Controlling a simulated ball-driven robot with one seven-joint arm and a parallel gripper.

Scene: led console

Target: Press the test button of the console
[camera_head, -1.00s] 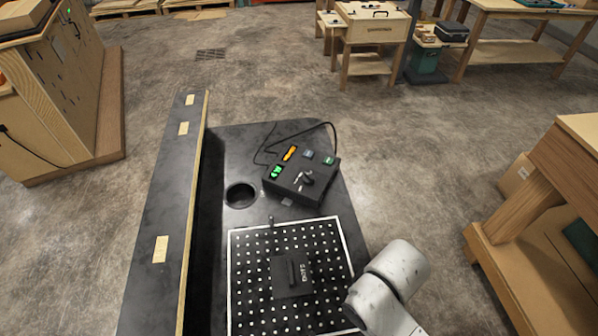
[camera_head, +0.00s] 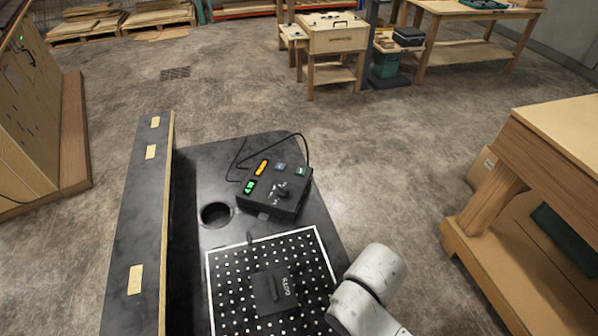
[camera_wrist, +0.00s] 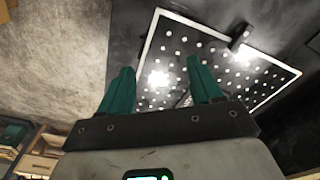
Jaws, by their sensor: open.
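The console (camera_head: 274,192) is a dark box on the far part of a black table. Its top carries a lit green button (camera_head: 250,186), a lit orange one (camera_head: 262,167), a dim bluish one (camera_head: 280,167), a green one (camera_head: 300,171) and a dark lever or knob (camera_head: 282,190). I cannot read which is the test button. My gripper (camera_wrist: 162,80) shows in the wrist view, its two teal fingers apart and empty, over the perforated board. The console is not clearly visible in that view. In the head view my arm is at the lower right; the gripper itself is not visible there.
The black table holds a perforated white-edged board (camera_head: 222,262) with a dark handled block (camera_head: 272,291), and a round hole (camera_head: 215,214). A black cable (camera_head: 306,150) loops behind the console. A raised ledge (camera_head: 139,225) runs along the left. A wooden bench (camera_head: 555,150) stands right.

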